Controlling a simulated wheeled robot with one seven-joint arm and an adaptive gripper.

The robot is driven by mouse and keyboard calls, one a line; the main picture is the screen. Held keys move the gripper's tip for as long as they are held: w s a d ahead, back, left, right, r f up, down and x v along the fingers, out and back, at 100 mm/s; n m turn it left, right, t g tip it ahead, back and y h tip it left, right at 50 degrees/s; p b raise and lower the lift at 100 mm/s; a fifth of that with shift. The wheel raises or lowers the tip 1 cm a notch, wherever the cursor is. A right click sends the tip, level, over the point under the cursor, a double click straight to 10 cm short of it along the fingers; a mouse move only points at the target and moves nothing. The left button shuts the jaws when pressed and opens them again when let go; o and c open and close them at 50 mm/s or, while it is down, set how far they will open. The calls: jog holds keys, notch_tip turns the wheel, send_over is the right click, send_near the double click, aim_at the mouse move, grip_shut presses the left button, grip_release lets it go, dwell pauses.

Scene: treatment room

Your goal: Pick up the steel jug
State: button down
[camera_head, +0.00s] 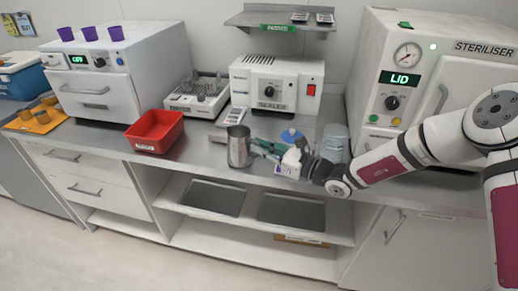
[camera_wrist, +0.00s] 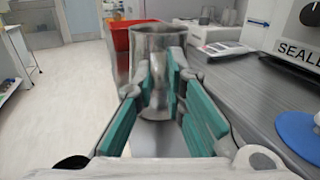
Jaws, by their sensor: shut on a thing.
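The steel jug (camera_head: 239,146) is upright near the front edge of the counter, left of my gripper (camera_head: 260,149) in the head view. In the wrist view the jug (camera_wrist: 158,42) stands straight ahead, its open rim at the top. The teal fingers of my gripper (camera_wrist: 159,88) reach along both sides of its near part and are shut on it. The fingers hide some of the jug's lower part. I cannot tell whether its base touches the counter.
A red bin (camera_head: 155,132) stands left of the jug. A blue-lidded thing (camera_head: 291,136) and a clear container (camera_head: 335,142) are close to my arm. The steriliser (camera_head: 430,80) stands at the right.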

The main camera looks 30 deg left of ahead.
jog(key=shift+r, duration=1.35)
jog(key=s+d+r+p, duration=0.1)
jog(key=s+d, duration=0.2)
jog(key=s, duration=0.4)
jog(key=s+d+r+p, duration=0.1)
jog(key=s+d, duration=0.2)
jog(key=s, duration=0.4)
jog(key=shift+s, duration=0.35)
jog(key=shift+s, duration=0.1)
dwell(0.8)
dwell(1.0)
